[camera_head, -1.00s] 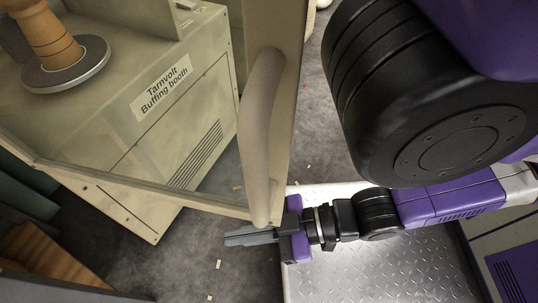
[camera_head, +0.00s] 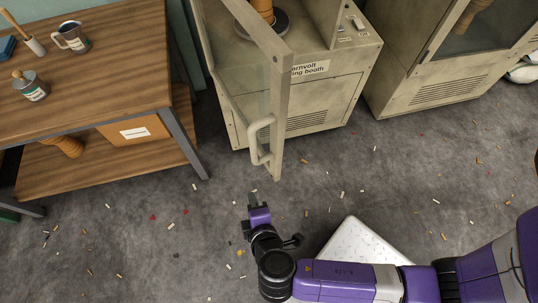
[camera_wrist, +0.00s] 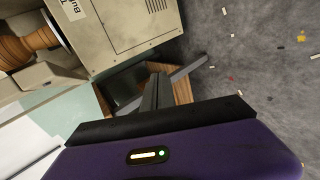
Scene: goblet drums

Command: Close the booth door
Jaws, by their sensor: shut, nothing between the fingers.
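The booth door (camera_head: 281,100) is a beige-framed glass panel that stands open, swung out toward me from the left side of the buffing booth (camera_head: 325,110). Its pale bar handle (camera_head: 256,146) is on the door's outer edge, low down. My gripper (camera_head: 253,197) is below the handle, apart from it, with shut and empty fingers. In the wrist view the fingers (camera_wrist: 153,92) point toward a wooden table part, and the booth's labelled front (camera_wrist: 128,30) shows at the top. A wooden drum (camera_head: 263,10) sits inside the booth, partly hidden by the door.
A second beige cabinet (camera_head: 425,75) stands at the right. The grey floor between me and the booth is open, with small scraps.

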